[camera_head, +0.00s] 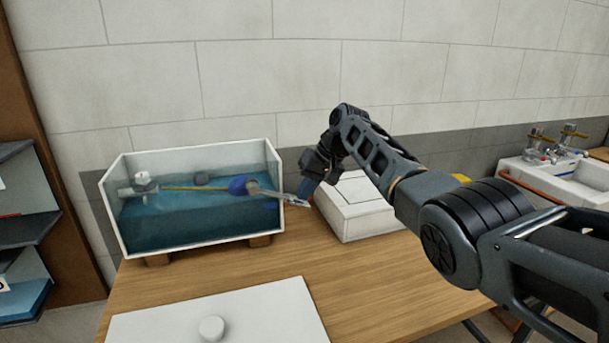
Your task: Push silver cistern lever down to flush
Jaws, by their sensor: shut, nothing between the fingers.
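The white cistern (118,222) stands on wooden blocks on the table, its cut-away front showing blue water. Inside are a blue float (238,186), a thin brass rod (195,188) and a white valve fitting (143,180) at the left. The silver lever (272,193) runs from near the float out over the right wall, sloping slightly down to the right. My gripper (303,194) is shut and empty, pointing down at the lever's outer end. I cannot tell whether its fingertips touch the lever; they partly cover that end.
A white box (362,222) stands close to the right of my gripper. A white lid with a round knob (211,328) lies at the table's front. The wooden table (375,295) is bare between them. A sink (565,180) is at the far right; shelves (22,235) stand left.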

